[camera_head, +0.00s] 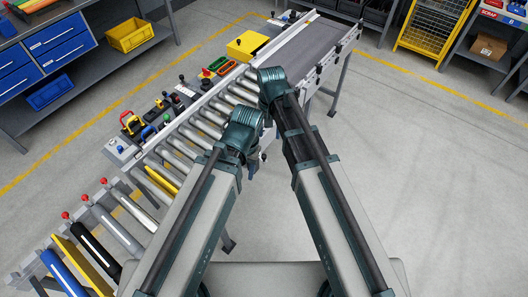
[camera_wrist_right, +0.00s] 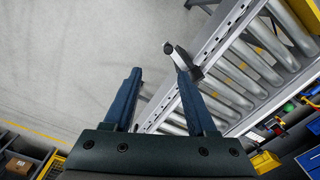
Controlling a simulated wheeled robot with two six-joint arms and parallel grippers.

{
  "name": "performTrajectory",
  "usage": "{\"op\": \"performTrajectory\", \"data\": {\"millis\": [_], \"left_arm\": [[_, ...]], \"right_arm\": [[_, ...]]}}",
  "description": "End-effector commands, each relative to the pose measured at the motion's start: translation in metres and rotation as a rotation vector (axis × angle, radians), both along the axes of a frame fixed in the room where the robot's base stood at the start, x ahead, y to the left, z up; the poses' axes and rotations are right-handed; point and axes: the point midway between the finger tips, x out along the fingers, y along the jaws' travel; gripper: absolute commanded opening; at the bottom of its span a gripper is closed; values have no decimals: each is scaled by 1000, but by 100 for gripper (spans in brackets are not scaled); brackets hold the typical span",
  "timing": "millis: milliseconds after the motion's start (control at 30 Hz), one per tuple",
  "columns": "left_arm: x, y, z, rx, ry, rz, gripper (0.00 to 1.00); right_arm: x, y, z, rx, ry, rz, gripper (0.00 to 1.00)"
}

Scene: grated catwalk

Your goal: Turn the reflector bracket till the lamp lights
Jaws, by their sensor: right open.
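In the right wrist view, a small silver piece with a rounded end (camera_wrist_right: 176,54) sticks out from the conveyor's side rail on a dark block; it may be the reflector bracket. My right gripper (camera_wrist_right: 160,76) is open, with two dark blue fingers. Its right fingertip lies beside or over the piece's lower part; I cannot tell whether they touch. Nothing shows held between the fingers. In the head view my arms cover this stretch of rail. My left gripper does not show. I cannot pick out a lit lamp.
The roller conveyor (camera_head: 195,138) runs diagonally, with a grey belt section (camera_head: 300,42) at the far end. Switches and knobs line its left side. A yellow box (camera_head: 247,45) stands near the belt. A workbench with blue drawers (camera_head: 60,50) is at far left. The floor at right is clear.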

Motion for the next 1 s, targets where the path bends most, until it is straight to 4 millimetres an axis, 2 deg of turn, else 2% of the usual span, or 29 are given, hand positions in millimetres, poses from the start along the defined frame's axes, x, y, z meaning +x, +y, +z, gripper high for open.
{"op": "performTrajectory", "data": {"millis": [33,133,467,667,1000], "left_arm": [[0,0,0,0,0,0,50],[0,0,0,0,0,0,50],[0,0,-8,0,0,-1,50],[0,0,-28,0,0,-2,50],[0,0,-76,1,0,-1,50]], "right_arm": [[6,10,0,-1,3,-5,57],[7,18,0,-2,7,-16,57],[6,18,-8,-3,8,-19,57],[6,18,-28,-2,7,-18,57],[6,18,-76,-2,7,-18,57]]}}
